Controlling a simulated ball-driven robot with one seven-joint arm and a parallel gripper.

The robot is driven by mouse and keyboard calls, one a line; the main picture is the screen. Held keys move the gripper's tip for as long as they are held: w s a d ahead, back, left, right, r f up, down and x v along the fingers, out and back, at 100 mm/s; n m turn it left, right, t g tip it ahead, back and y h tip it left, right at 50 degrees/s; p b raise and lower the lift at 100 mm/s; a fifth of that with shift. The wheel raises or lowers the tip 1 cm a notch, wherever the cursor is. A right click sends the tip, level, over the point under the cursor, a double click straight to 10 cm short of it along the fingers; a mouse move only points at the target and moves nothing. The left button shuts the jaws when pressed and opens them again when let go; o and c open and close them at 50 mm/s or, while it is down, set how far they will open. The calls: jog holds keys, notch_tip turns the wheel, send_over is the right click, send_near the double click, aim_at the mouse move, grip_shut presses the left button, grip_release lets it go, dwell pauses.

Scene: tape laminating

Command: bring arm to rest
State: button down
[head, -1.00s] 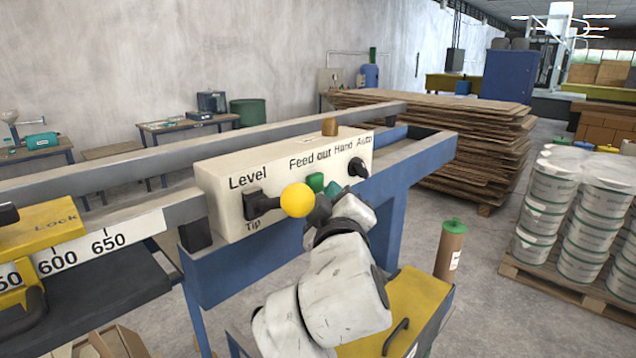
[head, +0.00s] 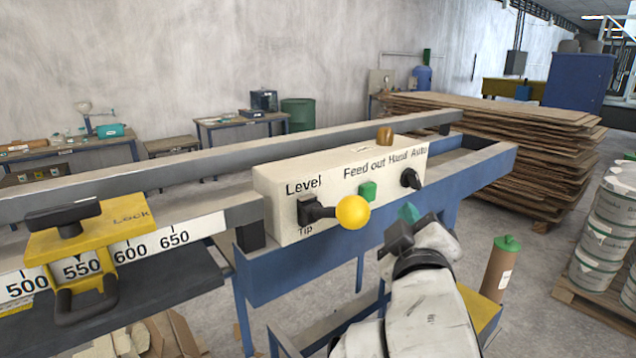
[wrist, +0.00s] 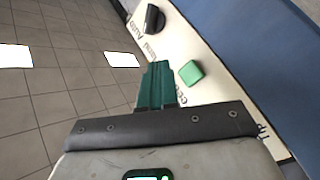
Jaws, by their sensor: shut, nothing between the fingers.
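My gripper (head: 404,218) is shut and empty, in front of the lower right of the cream control box (head: 272,192). In the wrist view its green fingers (wrist: 156,84) are closed together, apart from the box. The green feed-out button (head: 368,191) is on the box face; it also shows just right of the fingertips in the wrist view (wrist: 191,73). The black Hand/Auto knob (head: 410,179) is right of the button. The Level/Tip lever with a yellow ball (head: 352,212) sticks out on the left of the box.
A yellow lock slider (head: 90,238) sits on the ruler rail at the left. A brown cylinder with a green lid (head: 500,268) stands right of my arm. Stacked boards (head: 490,130) and white buckets (head: 603,235) are behind and right. Floor shows between them.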

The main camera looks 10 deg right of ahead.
jog(key=s+d+f+m+g+y, duration=0.1)
jog(key=s+d+f+g, duration=0.2)
jog(key=f, duration=0.6)
jog(key=s+f+m+g+y, duration=0.1)
jog(key=s+f+g, duration=0.3)
jog(key=f, duration=0.6)
jog(key=s+d+f+m+g+y, duration=0.1)
jog(key=s+d+f+g, duration=0.1)
jog(key=s+f, duration=0.5)
jog(key=s+a+f+m+g+y, duration=0.1)
jog(key=s+f+m+g+y, duration=0.2)
jog(key=s+f+g, duration=0.4)
jog(key=s+f, duration=0.9)
jog(key=s, duration=0.4)
jog(key=shift+a+f+g+y, duration=0.25)
jog(key=shift+f+g+y, duration=0.05)
jog(key=shift+f, duration=0.1)
